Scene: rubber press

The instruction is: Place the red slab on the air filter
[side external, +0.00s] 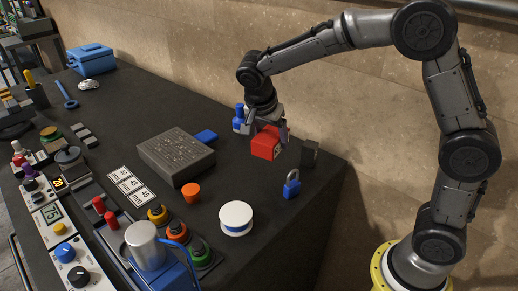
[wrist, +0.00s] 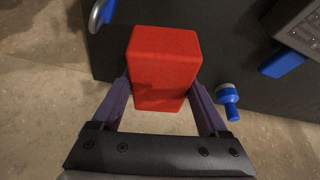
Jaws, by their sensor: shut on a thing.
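The red slab (side external: 268,143) is a thick red block held between the fingers of my gripper (side external: 267,124), near the back right of the bench. It appears raised above the bench top. In the wrist view the red slab (wrist: 165,68) sits between the two fingers of my gripper (wrist: 160,92), one on each side. A grey block with a rough, patterned top (side external: 176,155) lies mid-bench, left of my gripper; it may be the air filter, but I cannot be sure. Part of this grey block also shows in the wrist view (wrist: 297,22). Nothing rests on its top.
A blue bottle (side external: 239,118) stands just left of my gripper. The stone wall (side external: 190,55) runs behind the bench.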

